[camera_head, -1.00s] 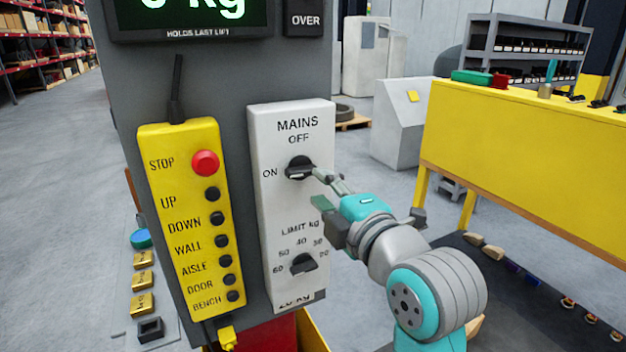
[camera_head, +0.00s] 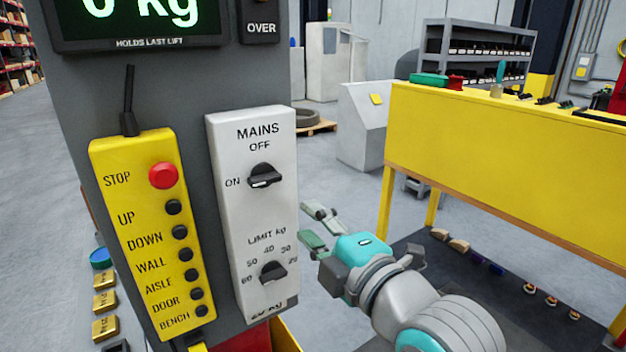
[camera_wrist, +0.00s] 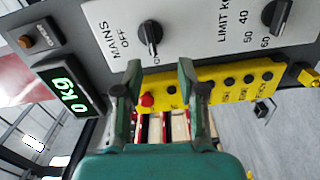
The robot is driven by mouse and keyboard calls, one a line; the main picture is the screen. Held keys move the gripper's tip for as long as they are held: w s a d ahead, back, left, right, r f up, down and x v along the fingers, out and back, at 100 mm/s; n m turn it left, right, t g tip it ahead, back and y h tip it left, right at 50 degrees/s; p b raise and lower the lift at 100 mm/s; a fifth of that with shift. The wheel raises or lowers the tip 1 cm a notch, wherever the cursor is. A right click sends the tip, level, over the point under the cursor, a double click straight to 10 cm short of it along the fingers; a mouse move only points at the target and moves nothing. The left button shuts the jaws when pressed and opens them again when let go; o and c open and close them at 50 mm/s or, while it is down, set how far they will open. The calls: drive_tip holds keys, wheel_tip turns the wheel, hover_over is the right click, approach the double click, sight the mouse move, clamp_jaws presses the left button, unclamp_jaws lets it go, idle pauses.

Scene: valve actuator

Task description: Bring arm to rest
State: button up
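My gripper (camera_head: 314,226) is open and empty, to the right of the white MAINS panel (camera_head: 226,160) and apart from it. In the wrist view its two fingers (camera_wrist: 160,78) stand apart with nothing between them. The black MAINS knob (camera_head: 265,175) is left of and above the fingertips, and its white mark appears to face the ON side. The knob also shows clear of the fingers in the wrist view (camera_wrist: 150,34). The black LIMIT kg knob (camera_head: 273,272) is lower on the same panel. My arm reaches in from the lower right.
A yellow pendant (camera_head: 143,215) with a red STOP button (camera_head: 163,175) hangs left of the panel. The display (camera_head: 135,15) above reads 0 kg. A yellow bench (camera_head: 480,140) stands at right. Open floor lies between the panel and the bench.

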drive_tip(key=s+d+f+m+h, duration=0.2)
drive_tip(key=s+d+f+m, duration=0.25)
drive_tip(key=f, duration=0.55)
drive_tip(key=s+d+f+m+t+h, duration=0.1)
drive_tip(key=s+d+f+m+h, duration=0.25)
drive_tip(key=f, duration=0.55)
drive_tip(key=s+d+f+m+h, duration=0.1)
drive_tip(key=s+d+f+m, duration=0.25)
drive_tip(key=f+m, duration=0.45)
drive_tip(key=s+d+f+m+h, duration=0.1)
drive_tip(key=s+d+f+m, duration=0.2)
drive_tip(key=s, duration=1.1)
drive_tip(key=s+d+f+m+g+h, duration=0.1)
drive_tip(key=s+d+f+m, duration=0.3)
drive_tip(key=s, duration=1)
wheel_tip(320, 180, down, 2)
drive_tip(key=shift+d+f+h, duration=0.15)
drive_tip(key=shift+f+h, duration=0.1)
drive_tip(key=shift+h, duration=0.4)
